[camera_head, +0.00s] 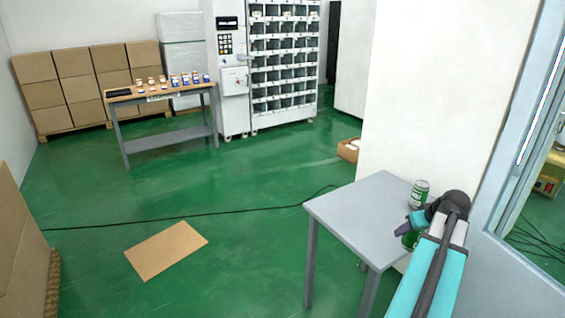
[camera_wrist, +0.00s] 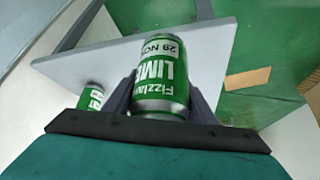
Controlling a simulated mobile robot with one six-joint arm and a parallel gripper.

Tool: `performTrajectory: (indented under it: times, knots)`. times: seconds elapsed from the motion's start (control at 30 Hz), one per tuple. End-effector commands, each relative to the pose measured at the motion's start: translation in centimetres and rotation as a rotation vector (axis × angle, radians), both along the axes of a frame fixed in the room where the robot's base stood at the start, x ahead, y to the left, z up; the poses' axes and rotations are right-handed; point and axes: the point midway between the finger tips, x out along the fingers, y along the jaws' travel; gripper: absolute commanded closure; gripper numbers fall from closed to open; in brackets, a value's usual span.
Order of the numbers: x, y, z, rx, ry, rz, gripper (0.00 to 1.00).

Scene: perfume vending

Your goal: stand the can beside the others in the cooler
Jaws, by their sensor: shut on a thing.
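My gripper (camera_head: 408,228) is over the right side of a small grey table (camera_head: 355,210). In the wrist view, my gripper (camera_wrist: 160,105) is shut on a green and white lime can (camera_wrist: 163,75), with a dark finger on each side. In the head view, a green can (camera_head: 411,240) shows just below the fingers, mostly hidden by the gripper; it appears to be the held one. Another green can (camera_head: 419,194) stands near the table's back right corner. In the wrist view, a second can (camera_wrist: 90,97) is left of the held can. I cannot make out the cooler.
A white wall (camera_head: 430,90) rises close behind the table. A flat cardboard sheet (camera_head: 166,250) and a black cable (camera_head: 180,217) lie on the green floor. A vending machine (camera_head: 228,75), a workbench with small boxes (camera_head: 135,96) and stacked cartons (camera_head: 85,80) stand at the back.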

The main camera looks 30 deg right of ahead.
Motion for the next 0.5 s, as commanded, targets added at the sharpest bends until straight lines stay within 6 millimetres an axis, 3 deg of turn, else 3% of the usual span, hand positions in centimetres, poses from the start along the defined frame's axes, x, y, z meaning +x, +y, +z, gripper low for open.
performTrajectory:
  times: [0.27, 0.5]
  knots:
    - [1.9, 1.0, 0.1, -0.001, -0.001, 0.032, 0.83]
    - [6.6, 3.8, 0.7, 0.000, -0.001, 0.111, 0.83]
